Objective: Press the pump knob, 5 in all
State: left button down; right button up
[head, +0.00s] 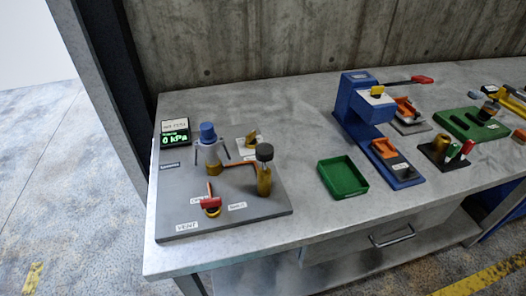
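On a grey board (235,208) at the left of the bench stand two upright cylinders. One is a brass cylinder (264,182) with a dark round knob (264,152) on top. I cannot read a label that says which top is the pump knob. A small display (174,138) at the board's back left reads 0 kPa in green. A red lever (211,203) sits near the front, by the labels OPEN and VENT. Neither of my grippers is in view.
A green tray (342,177) lies right of the board. Beyond it stands a blue press (362,108) with a red-tipped lever (421,79). A green holder (470,125) and small tools are farther right. A dark post (107,75) rises at the bench's left end.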

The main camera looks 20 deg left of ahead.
aim_at(264, 151)
jog(key=i+l, duration=1.1)
jog(key=l+u, duration=0.1)
jog(key=u, duration=1.6)
